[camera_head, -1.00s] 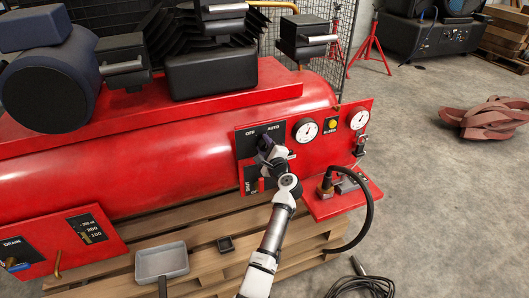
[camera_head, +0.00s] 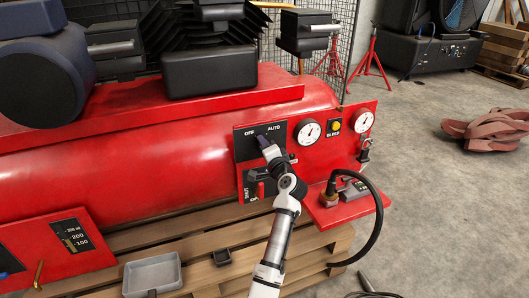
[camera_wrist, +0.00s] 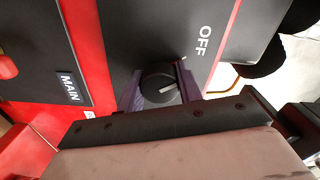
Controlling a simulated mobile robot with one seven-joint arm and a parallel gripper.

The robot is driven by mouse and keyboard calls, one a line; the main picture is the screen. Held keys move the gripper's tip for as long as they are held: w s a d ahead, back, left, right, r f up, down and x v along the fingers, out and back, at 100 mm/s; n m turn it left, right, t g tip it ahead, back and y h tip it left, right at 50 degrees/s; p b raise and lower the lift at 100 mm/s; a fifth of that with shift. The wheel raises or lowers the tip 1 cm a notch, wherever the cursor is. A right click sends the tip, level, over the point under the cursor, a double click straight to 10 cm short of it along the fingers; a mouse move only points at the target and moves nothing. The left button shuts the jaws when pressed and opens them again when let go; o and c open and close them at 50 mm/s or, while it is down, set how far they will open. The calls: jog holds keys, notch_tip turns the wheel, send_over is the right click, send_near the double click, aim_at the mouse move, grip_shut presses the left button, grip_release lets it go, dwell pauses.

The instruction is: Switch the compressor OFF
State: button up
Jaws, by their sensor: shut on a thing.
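The red compressor (camera_head: 150,165) has a dark OFF/AUTO switch panel (camera_head: 242,148) on its front right. My gripper (camera_head: 264,141) is at this panel in the head view, and its fingers hide the switch there. In the wrist view, the round black knob (camera_wrist: 157,78) sits between the two purple fingers of my gripper (camera_wrist: 160,84), which are shut on it. A pale pointer line on the knob points right and slightly up in that picture. The OFF label (camera_wrist: 204,42) is above and right of the knob; the AUTO label (camera_head: 270,128) shows in the head view.
Below the switch is another panel with a red handle (camera_head: 260,190). Gauges (camera_head: 309,131) and a yellow button (camera_head: 334,126) are to the right. A black hose (camera_head: 377,225) loops from the red shelf (camera_head: 343,211). A grey tray (camera_head: 152,274) lies on the wooden pallet (camera_head: 205,240).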

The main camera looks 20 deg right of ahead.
jog(key=shift+n, duration=0.3)
dwell(0.4)
jog(key=o, duration=1)
jog(key=shift+s, duration=0.1)
jog(key=s+p, duration=0.2)
jog(key=s, duration=1.1)
jog(key=shift+s+d, duration=0.25)
jog(key=shift+s, duration=0.05)
